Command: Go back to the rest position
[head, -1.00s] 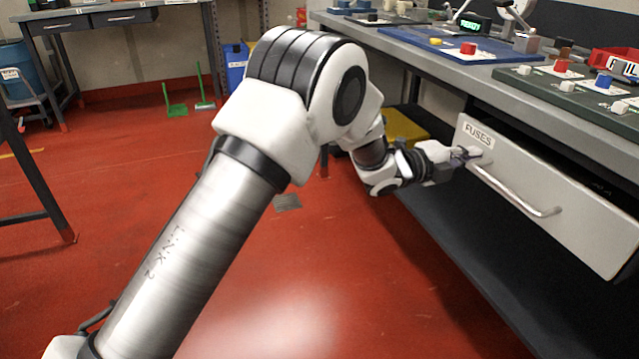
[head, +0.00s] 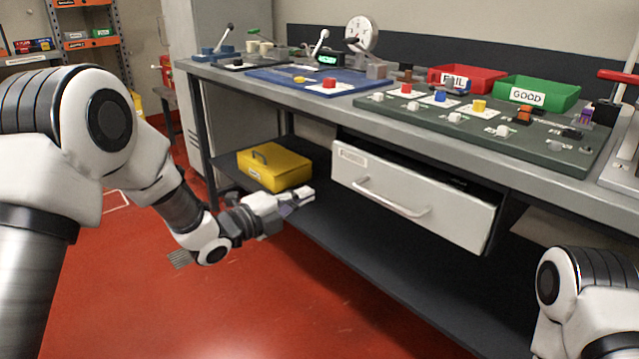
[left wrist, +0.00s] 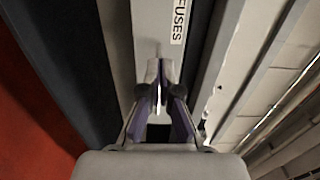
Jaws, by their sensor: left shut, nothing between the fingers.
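My left gripper (head: 298,203) is shut and empty, to the left of the drawer labelled FUSES (head: 450,210) and apart from its bar handle (head: 390,198). The drawer stands partly open under the bench top. In the left wrist view the gripper (left wrist: 158,85) is in front of the pale drawer front with its FUSES label (left wrist: 178,22). My right arm shows at the lower right in the head view; its gripper is out of the picture.
The workbench (head: 420,128) carries a blue mat (head: 290,84), a green board (head: 480,115), a red FAIL bin (head: 485,75) and a green GOOD bin (head: 560,95). A yellow box (head: 275,167) stands on the lower shelf (head: 350,245). Red floor is open at the left.

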